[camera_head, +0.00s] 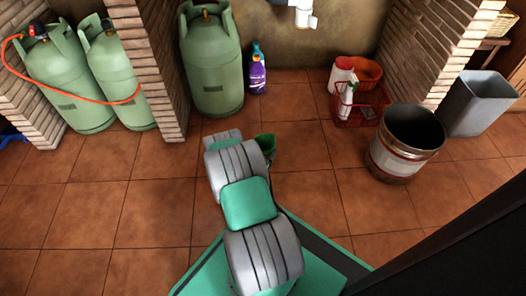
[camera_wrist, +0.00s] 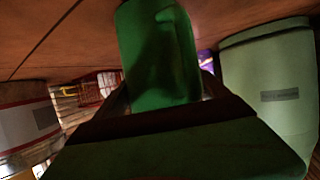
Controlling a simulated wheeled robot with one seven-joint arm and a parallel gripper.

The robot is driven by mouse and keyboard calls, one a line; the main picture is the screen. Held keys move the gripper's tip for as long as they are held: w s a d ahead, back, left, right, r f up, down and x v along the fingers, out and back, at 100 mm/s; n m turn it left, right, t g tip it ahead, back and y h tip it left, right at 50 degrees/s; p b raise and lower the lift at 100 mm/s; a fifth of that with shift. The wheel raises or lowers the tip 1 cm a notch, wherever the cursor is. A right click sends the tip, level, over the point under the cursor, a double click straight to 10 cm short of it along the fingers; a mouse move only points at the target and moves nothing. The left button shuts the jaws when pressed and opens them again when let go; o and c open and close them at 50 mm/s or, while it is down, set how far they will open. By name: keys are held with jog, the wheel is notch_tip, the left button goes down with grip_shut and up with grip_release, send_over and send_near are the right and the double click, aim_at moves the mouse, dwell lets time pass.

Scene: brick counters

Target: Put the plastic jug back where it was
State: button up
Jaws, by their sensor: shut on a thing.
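The green plastic jug (camera_wrist: 160,55) fills the upper middle of the wrist view. My gripper (camera_wrist: 165,100) is shut on it, with dark fingers at its two sides. In the head view a part of the green jug (camera_head: 266,143) shows just right of my arm's far end, above the tiled floor. My arm hides the rest of the jug and the fingers there.
Green gas cylinders stand at left and by the wall (camera_head: 211,65). Purple and teal bottles (camera_head: 257,75) stand beside the nearest cylinder. A red crate (camera_head: 366,120) with containers, a metal bucket (camera_head: 406,142) and a grey bin (camera_head: 478,103) are at right. The middle floor is clear.

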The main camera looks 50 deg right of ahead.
jog(key=o, duration=1.9)
jog(key=shift+f, duration=0.1)
jog(key=shift+o, duration=0.2)
